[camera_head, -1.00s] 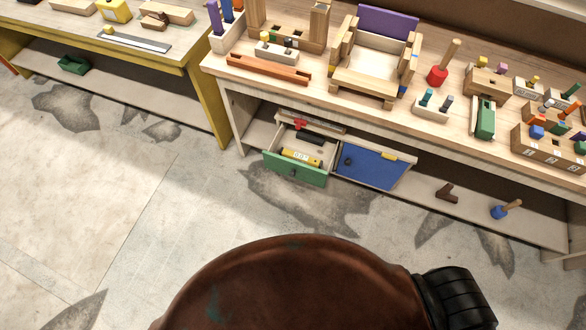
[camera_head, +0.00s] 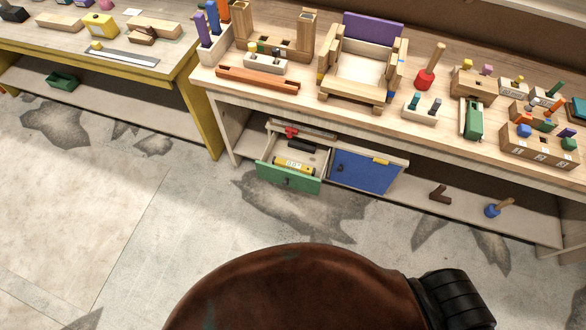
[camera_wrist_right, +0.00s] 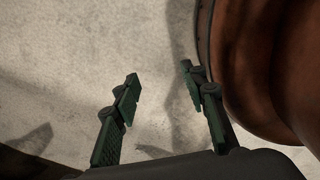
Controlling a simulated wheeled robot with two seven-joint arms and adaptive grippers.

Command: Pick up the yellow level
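The yellow level (camera_head: 294,165) lies in an open drawer with a green front (camera_head: 288,179) under the workbench. It has a pale label area in its middle, and the drawer front hides part of its lower side. A dark object and a red object lie behind it in the drawer. My right gripper (camera_wrist_right: 157,85) shows in the right wrist view, with its two green fingers apart and nothing between them, above the floor. It is not in the head view. My left gripper is in neither view.
A blue cabinet door (camera_head: 365,171) stands beside the drawer. The workbench top (camera_head: 300,101) holds a wooden chair-like frame, a red mallet and several blocks. A yellow-legged table (camera_head: 207,120) stands to the left. The floor (camera_head: 180,220) before the benches is clear.

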